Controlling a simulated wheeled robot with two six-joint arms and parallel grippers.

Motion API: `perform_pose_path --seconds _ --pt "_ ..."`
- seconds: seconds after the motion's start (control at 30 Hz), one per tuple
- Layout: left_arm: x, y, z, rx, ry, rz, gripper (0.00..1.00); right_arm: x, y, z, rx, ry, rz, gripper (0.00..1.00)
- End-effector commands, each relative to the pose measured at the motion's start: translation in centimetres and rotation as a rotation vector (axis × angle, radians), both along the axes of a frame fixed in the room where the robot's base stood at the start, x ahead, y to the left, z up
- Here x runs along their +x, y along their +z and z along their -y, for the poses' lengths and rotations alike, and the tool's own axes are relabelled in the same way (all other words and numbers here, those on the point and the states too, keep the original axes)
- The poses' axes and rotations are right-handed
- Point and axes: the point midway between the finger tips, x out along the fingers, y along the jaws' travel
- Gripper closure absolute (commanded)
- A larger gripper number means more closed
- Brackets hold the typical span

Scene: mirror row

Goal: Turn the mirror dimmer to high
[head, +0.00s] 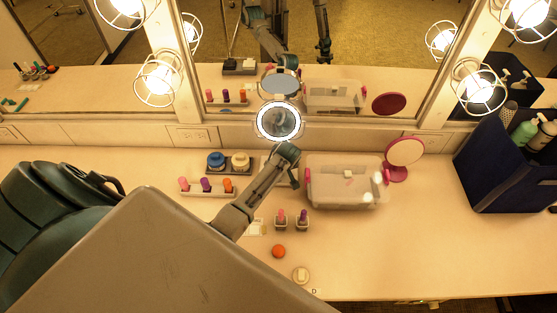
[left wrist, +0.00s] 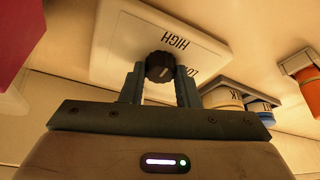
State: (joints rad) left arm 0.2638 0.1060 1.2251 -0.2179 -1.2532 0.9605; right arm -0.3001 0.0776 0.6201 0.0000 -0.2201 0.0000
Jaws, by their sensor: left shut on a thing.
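The mirror dimmer is a white plate (left wrist: 125,45) printed HIGH, with a partly covered second label that looks like LOW, in the left wrist view. Its ribbed black knob (left wrist: 160,66) stands out between the two fingers of my left gripper (left wrist: 159,84), which is shut on it. A pale mark shows on the knob's face, but I cannot tell which label it points to. In the head view my left gripper (head: 288,150) reaches just below the lit round mirror (head: 279,121). My right gripper is not in view.
Left of the arm stand blue and cream jars (head: 228,161) and a lipstick rack (head: 207,187). Right are a clear bin (head: 345,203), a pink round mirror (head: 404,153) and a dark caddy (head: 510,165). Two lipsticks (head: 291,222) stand nearer. The counter's front right is clear.

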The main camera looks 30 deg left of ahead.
Motion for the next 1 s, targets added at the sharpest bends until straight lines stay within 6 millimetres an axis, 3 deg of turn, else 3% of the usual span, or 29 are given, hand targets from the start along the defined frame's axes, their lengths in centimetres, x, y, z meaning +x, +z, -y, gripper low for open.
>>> perform_pose_path --seconds 0.53,0.57,0.67,1.0 --pt "0.03 0.03 0.01 0.0 0.027 0.0 0.94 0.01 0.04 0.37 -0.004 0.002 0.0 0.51" --pt "0.03 0.03 0.01 0.0 0.027 0.0 0.69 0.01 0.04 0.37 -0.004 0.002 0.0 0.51" --pt "0.03 0.02 0.02 0.0 0.027 0.0 0.5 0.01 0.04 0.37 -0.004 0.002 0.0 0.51" --pt "0.01 0.14 0.08 -0.001 0.026 0.001 0.5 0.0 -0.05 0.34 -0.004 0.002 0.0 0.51"
